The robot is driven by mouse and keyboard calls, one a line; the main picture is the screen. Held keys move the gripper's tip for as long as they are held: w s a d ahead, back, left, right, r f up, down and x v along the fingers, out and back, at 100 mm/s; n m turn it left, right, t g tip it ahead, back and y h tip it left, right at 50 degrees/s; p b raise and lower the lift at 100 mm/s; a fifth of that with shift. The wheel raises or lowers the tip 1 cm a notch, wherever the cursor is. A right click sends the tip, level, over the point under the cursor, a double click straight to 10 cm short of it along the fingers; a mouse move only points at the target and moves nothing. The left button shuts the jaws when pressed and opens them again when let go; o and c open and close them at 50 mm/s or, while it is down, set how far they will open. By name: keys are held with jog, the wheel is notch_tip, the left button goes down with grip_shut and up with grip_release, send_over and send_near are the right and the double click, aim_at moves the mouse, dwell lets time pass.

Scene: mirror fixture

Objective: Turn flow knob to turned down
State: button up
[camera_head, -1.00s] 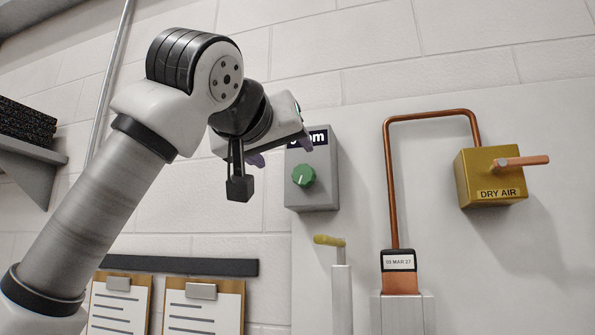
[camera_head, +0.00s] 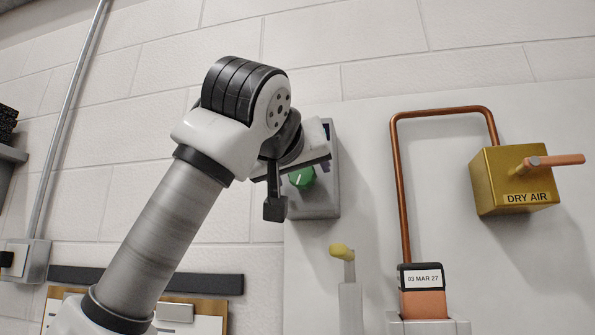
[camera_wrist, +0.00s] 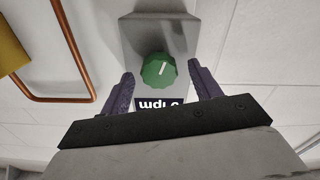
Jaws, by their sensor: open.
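The flow knob (camera_head: 301,178) is green with a white pointer line and sits on the front of a grey box (camera_head: 322,206). In the head view my arm partly covers the knob and the box. In the wrist view the knob (camera_wrist: 158,70) is fully visible, with its white line near upright in that picture. A dark label, upside down there, lies just below it. My gripper (camera_wrist: 161,82) is open; its two purple fingers stand apart on either side of the knob's lower part, with gaps to it. I see no contact.
Right of the box are a short yellow-tipped lever (camera_head: 342,252), a copper pipe (camera_head: 402,190) and a brass DRY AIR box (camera_head: 512,180) with a protruding copper-coloured handle (camera_head: 556,160). A clipboard (camera_head: 205,308) hangs lower left. The wall between box and pipe is mostly bare.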

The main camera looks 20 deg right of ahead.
jog(key=shift+s, duration=0.1)
jog(key=shift+c, duration=0.3)
jog(key=c, duration=0.9)
